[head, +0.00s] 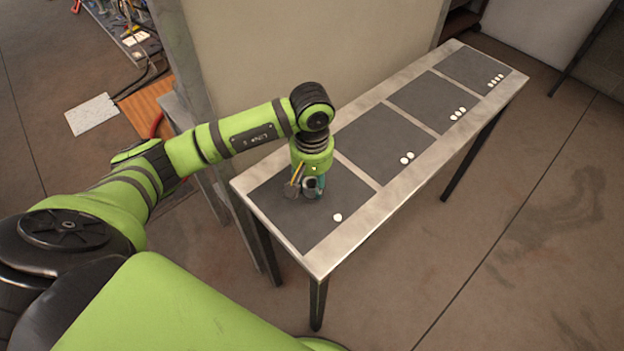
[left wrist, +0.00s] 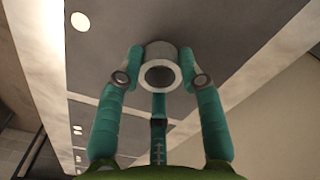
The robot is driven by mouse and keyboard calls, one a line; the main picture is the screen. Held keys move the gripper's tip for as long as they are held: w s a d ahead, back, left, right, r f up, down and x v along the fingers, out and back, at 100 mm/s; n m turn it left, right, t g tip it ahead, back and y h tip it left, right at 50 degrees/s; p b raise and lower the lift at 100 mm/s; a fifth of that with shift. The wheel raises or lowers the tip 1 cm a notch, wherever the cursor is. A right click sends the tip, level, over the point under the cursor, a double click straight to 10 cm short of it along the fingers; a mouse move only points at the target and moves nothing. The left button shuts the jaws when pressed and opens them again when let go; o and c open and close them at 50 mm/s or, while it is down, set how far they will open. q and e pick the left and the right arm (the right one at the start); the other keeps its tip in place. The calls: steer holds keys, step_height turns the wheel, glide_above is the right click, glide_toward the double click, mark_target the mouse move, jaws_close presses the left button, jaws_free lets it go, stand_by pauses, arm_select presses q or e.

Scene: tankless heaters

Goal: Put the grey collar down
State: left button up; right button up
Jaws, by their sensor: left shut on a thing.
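The grey collar (left wrist: 161,53), a short ring with a dark round hole, sits between the teal fingers of my left gripper (left wrist: 160,78) in the left wrist view. The fingers press on it from both sides, with the third finger below it in the picture. In the head view my left gripper (head: 307,187) points down over the nearest dark square (head: 290,222), the one with a single white dot. The collar is small and partly covered there. I cannot tell whether it touches the square. My right gripper is not in view.
The long narrow table (head: 375,218) carries several dark squares in a row, marked with rising numbers of white dots. The other squares are empty. A beige panel (head: 310,55) stands behind the table. Floor is clear to the right.

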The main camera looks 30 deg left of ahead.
arm_select(q)
steer(key=shift+f, duration=0.5)
steer(key=shift+f+b, duration=0.2)
steer(key=shift+b, duration=0.1)
steer(key=o, duration=1.2)
steer(key=shift+r, duration=0.1)
steer(key=shift+c, duration=0.2)
